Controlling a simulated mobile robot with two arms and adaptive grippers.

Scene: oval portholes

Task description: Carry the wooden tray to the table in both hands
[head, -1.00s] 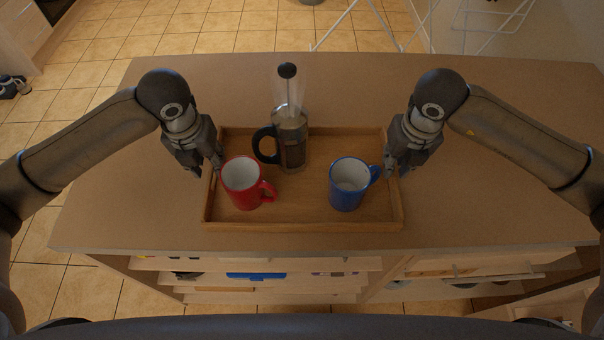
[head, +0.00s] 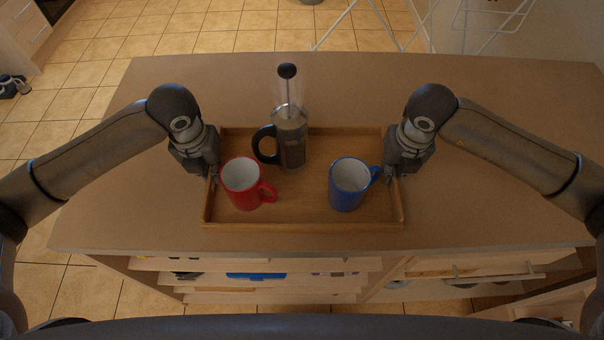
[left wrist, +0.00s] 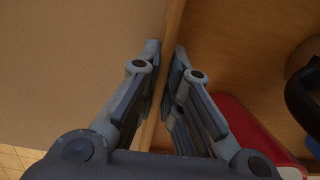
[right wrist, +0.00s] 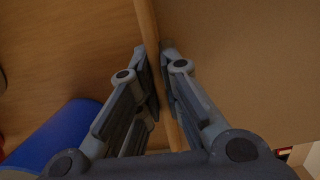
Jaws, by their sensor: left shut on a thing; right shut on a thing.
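The wooden tray (head: 300,222) rests on the brown counter top. It carries a red mug (head: 243,184) at the left, a blue mug (head: 348,186) at the right and a French press (head: 290,135) at the back. My left gripper (head: 212,174) is shut on the tray's left wall, which runs between its fingers in the left wrist view (left wrist: 162,60). My right gripper (head: 392,172) is shut on the tray's right wall, seen between the fingers in the right wrist view (right wrist: 154,60). The fingertips are partly hidden in the head view.
The counter (head: 500,190) is bare around the tray on both sides and behind. Open shelves (head: 270,278) lie below its front edge. A white rack (head: 385,30) stands on the tiled floor (head: 90,75) beyond the counter.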

